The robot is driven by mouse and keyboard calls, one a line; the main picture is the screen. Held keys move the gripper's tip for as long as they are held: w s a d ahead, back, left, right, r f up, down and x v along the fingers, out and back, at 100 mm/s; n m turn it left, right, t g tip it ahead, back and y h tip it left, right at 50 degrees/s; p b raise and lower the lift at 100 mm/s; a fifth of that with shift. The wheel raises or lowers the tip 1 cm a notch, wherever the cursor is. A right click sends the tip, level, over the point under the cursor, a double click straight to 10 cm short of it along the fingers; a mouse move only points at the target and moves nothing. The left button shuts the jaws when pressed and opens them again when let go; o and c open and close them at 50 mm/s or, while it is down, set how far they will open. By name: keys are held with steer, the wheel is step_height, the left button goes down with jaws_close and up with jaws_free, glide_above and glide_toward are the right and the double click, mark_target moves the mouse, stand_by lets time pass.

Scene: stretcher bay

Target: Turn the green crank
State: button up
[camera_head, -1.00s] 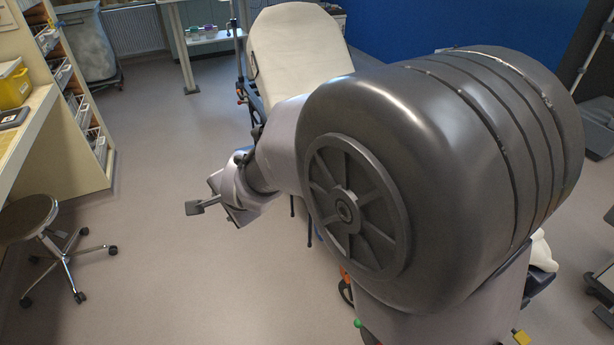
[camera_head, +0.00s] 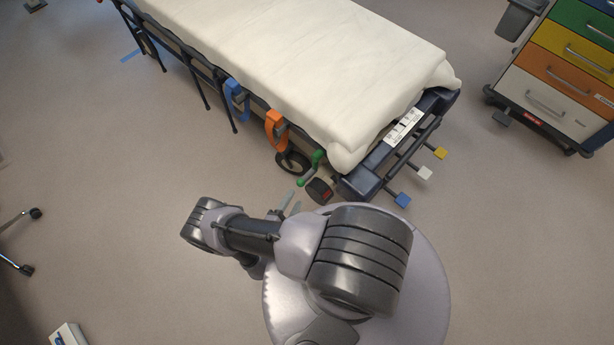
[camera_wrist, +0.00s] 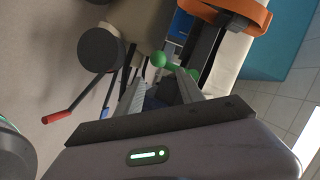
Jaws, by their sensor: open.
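The green crank (camera_head: 311,170) sticks out low at the near corner of the stretcher (camera_head: 362,184), with a round green knob at its lower end. It also shows in the wrist view (camera_wrist: 178,68), with its knob just beyond my fingertips. My gripper (camera_wrist: 161,80) is open with nothing between its fingers. In the head view my gripper (camera_head: 289,202) is close below the crank and partly hidden by my arm. I cannot tell the exact gap to the knob.
An orange handle (camera_head: 276,131) and a blue handle (camera_head: 236,100) are on the same stretcher side. Blue, white and yellow pedals (camera_head: 424,173) stick out at the end. A drawer cart (camera_head: 560,70) stands at the right. The floor at the left is mostly clear.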

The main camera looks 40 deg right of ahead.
mark_target(305, 181)
steer(key=b+x, duration=0.2)
steer(key=x, duration=1.1)
jaws_close()
stand_by(0.9)
